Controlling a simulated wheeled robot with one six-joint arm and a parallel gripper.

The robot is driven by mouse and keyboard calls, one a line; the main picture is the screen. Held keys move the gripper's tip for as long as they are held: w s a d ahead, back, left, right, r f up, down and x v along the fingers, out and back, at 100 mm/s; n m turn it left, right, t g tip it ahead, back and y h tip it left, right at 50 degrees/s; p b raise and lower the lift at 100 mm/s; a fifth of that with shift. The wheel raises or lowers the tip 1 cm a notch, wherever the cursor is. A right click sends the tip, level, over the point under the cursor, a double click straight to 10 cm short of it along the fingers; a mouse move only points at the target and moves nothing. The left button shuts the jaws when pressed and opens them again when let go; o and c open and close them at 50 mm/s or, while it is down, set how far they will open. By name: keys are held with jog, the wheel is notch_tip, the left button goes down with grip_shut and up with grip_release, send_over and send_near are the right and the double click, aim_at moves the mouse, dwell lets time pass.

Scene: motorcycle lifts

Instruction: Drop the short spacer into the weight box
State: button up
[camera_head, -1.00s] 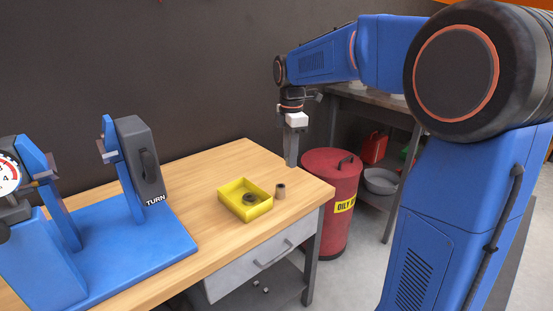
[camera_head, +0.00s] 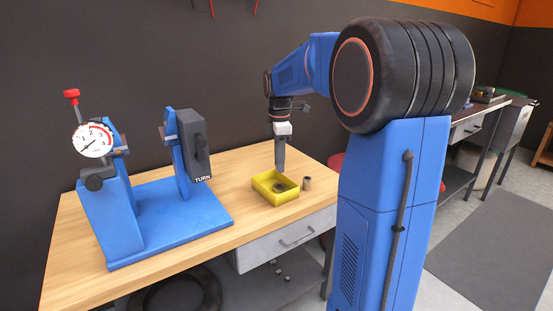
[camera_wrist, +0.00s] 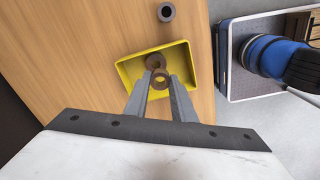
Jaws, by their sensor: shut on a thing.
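The yellow weight box (camera_head: 268,196) stands near the front right of the wooden bench. It also shows in the wrist view (camera_wrist: 190,62). A dark ring (camera_head: 280,188) lies inside it, seen too in the wrist view (camera_wrist: 154,60). My gripper (camera_head: 280,168) points down over the box. In the wrist view my gripper (camera_wrist: 161,84) is shut on a small bronze-brown ring, the short spacer (camera_wrist: 161,79), which shows over the box's interior. Its exact height above the box floor cannot be told. The fingers hide part of the box.
A taller grey-brown spacer (camera_head: 307,183) stands upright on the bench just right of the box. A blue stand with a dial gauge (camera_head: 94,140) and a TURN block (camera_head: 195,145) occupies the bench's left. Bare wood lies between stand and box.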

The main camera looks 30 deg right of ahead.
jog(key=shift+f, duration=2.25)
jog(key=o, duration=1.1)
jog(key=shift+d, duration=0.1)
notch_tip(320, 180, up, 17)
jog(key=shift+r, duration=0.2)
